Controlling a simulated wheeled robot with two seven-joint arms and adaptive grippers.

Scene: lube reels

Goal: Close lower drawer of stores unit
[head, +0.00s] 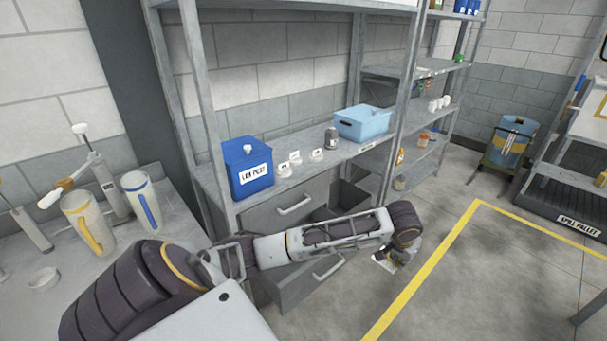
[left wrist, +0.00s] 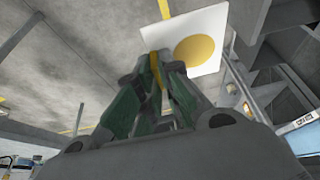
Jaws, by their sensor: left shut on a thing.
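The stores unit is a grey metal shelf unit with two drawers under its worktop (head: 312,172). The upper drawer (head: 270,210) has a bar handle and looks flush. The lower drawer (head: 305,285) stands out from the unit, its front and handle showing below my left arm, which hides much of the drawer's top. My left gripper (head: 388,259) is past the drawer's right end, low over the floor. In the left wrist view its fingers (left wrist: 157,75) are shut on a white card with a yellow disc (left wrist: 193,49). My right gripper is out of view.
A blue box (head: 247,170), small white items, a grey can (head: 331,138) and a light blue basket (head: 363,123) stand on the worktop. A bench with jugs (head: 142,201) is at left. Clear floor with a yellow line (head: 425,265) lies to the right.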

